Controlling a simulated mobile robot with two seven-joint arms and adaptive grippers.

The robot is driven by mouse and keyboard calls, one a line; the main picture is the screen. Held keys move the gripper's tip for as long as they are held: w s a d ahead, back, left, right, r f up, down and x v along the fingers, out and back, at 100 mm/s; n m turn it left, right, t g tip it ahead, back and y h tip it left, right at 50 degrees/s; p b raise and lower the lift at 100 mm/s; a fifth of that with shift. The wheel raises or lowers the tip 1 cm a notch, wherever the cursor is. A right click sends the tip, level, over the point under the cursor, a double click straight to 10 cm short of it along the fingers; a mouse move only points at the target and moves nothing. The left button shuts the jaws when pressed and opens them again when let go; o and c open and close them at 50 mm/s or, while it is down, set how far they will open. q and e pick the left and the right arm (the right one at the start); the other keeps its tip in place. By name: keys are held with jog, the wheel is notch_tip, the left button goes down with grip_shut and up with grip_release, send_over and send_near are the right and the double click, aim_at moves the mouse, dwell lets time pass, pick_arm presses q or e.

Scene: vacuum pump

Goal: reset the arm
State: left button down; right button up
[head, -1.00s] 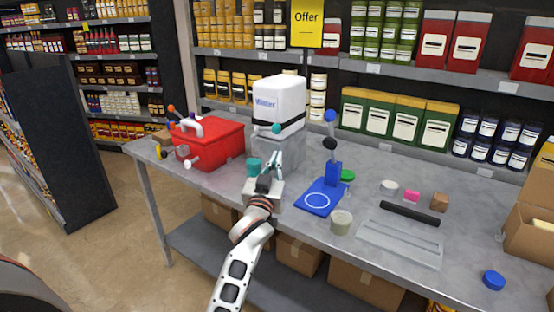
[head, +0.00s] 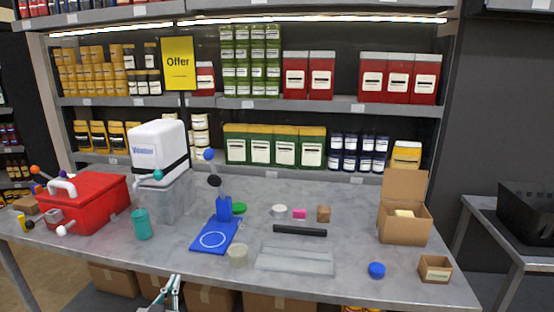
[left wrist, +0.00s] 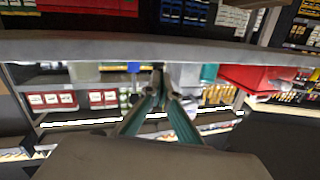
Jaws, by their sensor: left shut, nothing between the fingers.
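My left gripper (head: 174,284) shows at the bottom edge of the head view, in front of the table (head: 350,285) and low against its front edge. Its fingers are shut and empty. In the left wrist view the fingers (left wrist: 160,75) run together at their tips, with nothing between them. The table's edge (left wrist: 120,45) crosses that view above the fingertips. My right gripper is not in view.
A red box (head: 95,208), white-topped clear container (head: 172,200), teal cup (head: 142,224), blue stand (head: 224,209) and grey tray (head: 295,262) stand on the table. An open carton (head: 403,226) is at the right. Boxes (head: 212,300) lie underneath.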

pick_arm(q)
jog(key=s+d+f+m+g+h, duration=0.2)
jog(key=s+d+f+g, duration=0.1)
jog(key=s+f, duration=0.8)
jog(key=s+d+f+m+g+h, duration=0.1)
jog(key=s+d+f, duration=0.4)
jog(key=s+f, duration=0.6)
jog(key=s+g+h, duration=0.1)
jog(key=s+g, duration=0.1)
jog(key=s, duration=0.3)
jog(key=shift+s+d+m, duration=0.2)
jog(key=shift+m, duration=0.2)
